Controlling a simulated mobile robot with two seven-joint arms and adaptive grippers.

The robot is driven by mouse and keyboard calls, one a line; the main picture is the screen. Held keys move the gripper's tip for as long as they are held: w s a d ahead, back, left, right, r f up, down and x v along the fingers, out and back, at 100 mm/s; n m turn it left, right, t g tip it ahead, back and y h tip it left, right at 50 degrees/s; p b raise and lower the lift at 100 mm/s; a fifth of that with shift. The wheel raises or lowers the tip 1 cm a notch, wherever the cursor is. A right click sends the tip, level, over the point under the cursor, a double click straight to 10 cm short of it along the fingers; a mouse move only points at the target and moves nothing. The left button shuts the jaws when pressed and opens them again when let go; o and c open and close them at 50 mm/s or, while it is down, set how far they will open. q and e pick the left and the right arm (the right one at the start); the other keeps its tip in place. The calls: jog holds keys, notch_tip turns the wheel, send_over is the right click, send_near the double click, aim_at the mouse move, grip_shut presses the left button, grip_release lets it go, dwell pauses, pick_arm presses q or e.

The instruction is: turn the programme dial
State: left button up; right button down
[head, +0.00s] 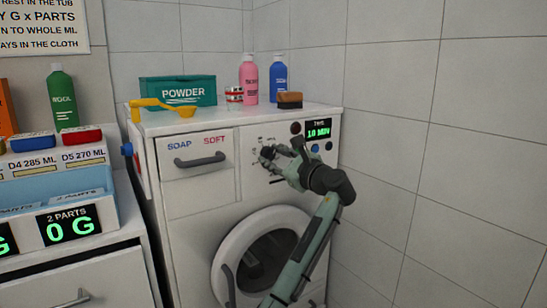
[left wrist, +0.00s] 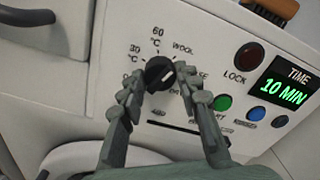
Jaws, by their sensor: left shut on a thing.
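The programme dial (left wrist: 157,72) is a round black knob with a white pointer mark on the washing machine's white front panel (head: 220,180). In the left wrist view, labels 30, 60 and WOOL are around it, and others are partly covered by the fingers. The pointer slants to the upper right, towards the WOOL side. My left gripper (head: 272,157) is at the dial, with its fingers (left wrist: 160,84) shut on the knob from both sides. In the head view the gripper hides the dial. My right gripper is not in view.
Right of the dial are a dark red LOCK button (left wrist: 249,56), a green button (left wrist: 222,102), a blue button (left wrist: 255,113) and a display (left wrist: 284,88) reading 10 MIN. The soap drawer (head: 197,160) is left. Bottles, a powder box (head: 178,91) and a brush (head: 289,99) stand on top.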

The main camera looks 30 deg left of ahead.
pick_arm(q)
jog(key=shift+m, duration=0.3)
jog(key=o, duration=1.2)
jog(key=shift+c, duration=0.2)
jog(key=shift+d, duration=0.1)
jog(key=v, duration=1.2)
jog(key=shift+f, duration=0.1)
